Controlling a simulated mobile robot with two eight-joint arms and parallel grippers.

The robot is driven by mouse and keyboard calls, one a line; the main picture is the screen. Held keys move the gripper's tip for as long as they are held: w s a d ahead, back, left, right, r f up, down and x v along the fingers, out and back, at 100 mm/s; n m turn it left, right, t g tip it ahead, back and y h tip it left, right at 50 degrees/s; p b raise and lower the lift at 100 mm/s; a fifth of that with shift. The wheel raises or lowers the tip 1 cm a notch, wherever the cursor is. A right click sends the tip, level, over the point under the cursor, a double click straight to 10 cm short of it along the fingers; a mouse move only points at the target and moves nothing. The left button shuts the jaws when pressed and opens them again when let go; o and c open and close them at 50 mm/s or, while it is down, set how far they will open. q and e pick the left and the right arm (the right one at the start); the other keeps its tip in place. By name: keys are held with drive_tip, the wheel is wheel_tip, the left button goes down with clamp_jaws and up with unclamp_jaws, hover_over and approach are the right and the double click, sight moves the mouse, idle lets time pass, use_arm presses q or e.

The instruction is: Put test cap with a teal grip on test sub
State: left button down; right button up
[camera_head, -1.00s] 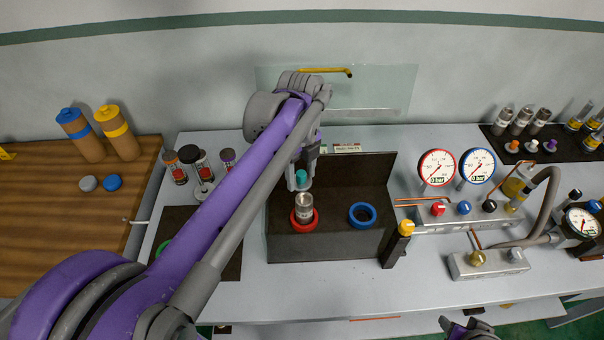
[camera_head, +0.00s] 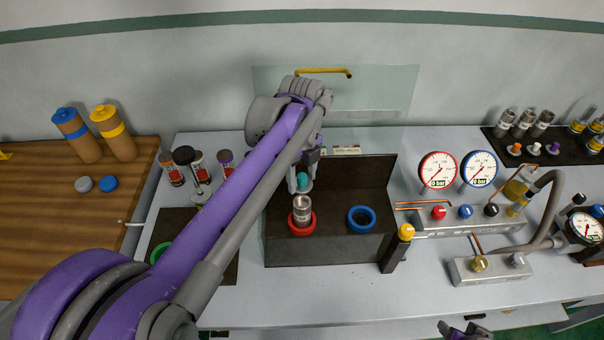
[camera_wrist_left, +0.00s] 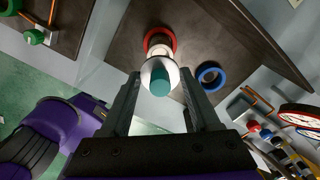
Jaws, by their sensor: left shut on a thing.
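The test cap with a teal grip (camera_head: 303,180) is held by my left gripper (camera_head: 302,184), a little behind and above the test sub in the head view. In the left wrist view the teal grip (camera_wrist_left: 160,82) and its pale disc show between the two fingers. The test sub (camera_head: 302,210) is an upright metal cylinder standing in a red ring (camera_head: 302,229) on a dark fixture. The cap partly hides the sub in the wrist view, and I cannot tell the exact gap. My right gripper (camera_head: 466,331) is only partly visible at the bottom edge.
An empty blue ring (camera_head: 361,219) lies right of the red one. The dark fixture (camera_head: 330,248) has a raised back wall. A yellow-topped post (camera_head: 405,233) stands beside it. Gauges (camera_head: 438,170) and a valve block (camera_head: 470,222) are to the right. Several small canisters stand left of my arm.

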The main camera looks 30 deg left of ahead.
sight(302, 188)
use_arm(q)
drive_tip(key=shift+f+b, duration=0.85)
drive_tip(key=shift+f, duration=1.1)
use_arm(e)
drive_tip(key=shift+s+f, duration=0.35)
drive_tip(key=shift+f, duration=0.35)
drive_tip(key=shift+s+f, duration=0.3)
drive_tip(key=shift+f, duration=0.4)
use_arm(q)
drive_tip(key=shift+f, duration=0.2)
use_arm(e)
drive_tip(key=shift+f, duration=0.1)
use_arm(q)
drive_tip(key=shift+f, duration=0.35)
use_arm(e)
drive_tip(key=shift+s+f, duration=0.1)
drive_tip(key=shift+f, duration=0.15)
use_arm(q)
drive_tip(key=shift+f+b, duration=0.65)
drive_tip(key=shift+f, duration=0.15)
use_arm(e)
drive_tip(key=shift+s+f, duration=0.2)
drive_tip(key=shift+f, duration=0.4)
use_arm(q)
drive_tip(key=shift+c, duration=0.2)
unclamp_jaws()
